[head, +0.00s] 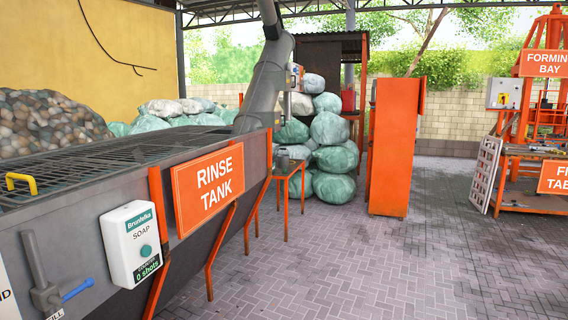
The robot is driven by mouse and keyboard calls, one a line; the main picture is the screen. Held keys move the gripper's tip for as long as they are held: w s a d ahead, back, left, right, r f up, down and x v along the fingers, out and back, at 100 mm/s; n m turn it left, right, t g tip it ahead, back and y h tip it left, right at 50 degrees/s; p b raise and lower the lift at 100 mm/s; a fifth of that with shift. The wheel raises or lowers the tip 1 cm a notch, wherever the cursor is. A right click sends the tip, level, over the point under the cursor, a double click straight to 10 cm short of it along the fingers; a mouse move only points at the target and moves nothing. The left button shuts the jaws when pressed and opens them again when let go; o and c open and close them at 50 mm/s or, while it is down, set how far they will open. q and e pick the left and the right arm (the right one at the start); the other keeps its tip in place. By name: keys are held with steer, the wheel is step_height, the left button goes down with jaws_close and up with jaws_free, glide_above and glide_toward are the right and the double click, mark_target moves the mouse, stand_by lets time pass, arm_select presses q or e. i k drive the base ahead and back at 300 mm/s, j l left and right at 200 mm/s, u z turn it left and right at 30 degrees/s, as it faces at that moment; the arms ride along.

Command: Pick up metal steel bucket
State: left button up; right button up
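A small grey, metal-looking container (282,160) stands on a small side table with orange legs (286,212), just past the rinse tank. It is far off and small, so I cannot tell for sure whether it is the steel bucket. No other bucket is clear in the head view. Neither of my grippers is in view.
The grey rinse tank (110,157) with its orange sign (208,186) and white soap dispenser (138,243) fills the left. Stacked green sacks (332,187), an orange cabinet (393,148) and the forming bay frame (552,105) stand farther back. The paved floor (370,260) is clear.

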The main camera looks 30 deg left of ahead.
mark_target(283, 159)
steer(key=i+u, duration=0.35)
steer(key=i, duration=0.3)
steer(key=i+l+u, duration=0.15)
steer(key=i, duration=3.75)
steer(key=i+u, duration=0.2)
steer(key=i, duration=0.45)
steer(key=i+u, duration=0.2)
steer(key=i, duration=0.5)
steer(key=i+l+u, duration=0.1)
steer(key=i+u, duration=0.15)
steer(key=i, duration=0.4)
steer(key=i+u, duration=0.15)
steer(key=i, duration=0.45)
steer(key=i+l+u, duration=0.15)
steer(key=i, duration=0.45)
steer(key=i+l+u, duration=0.15)
steer(key=i, duration=0.45)
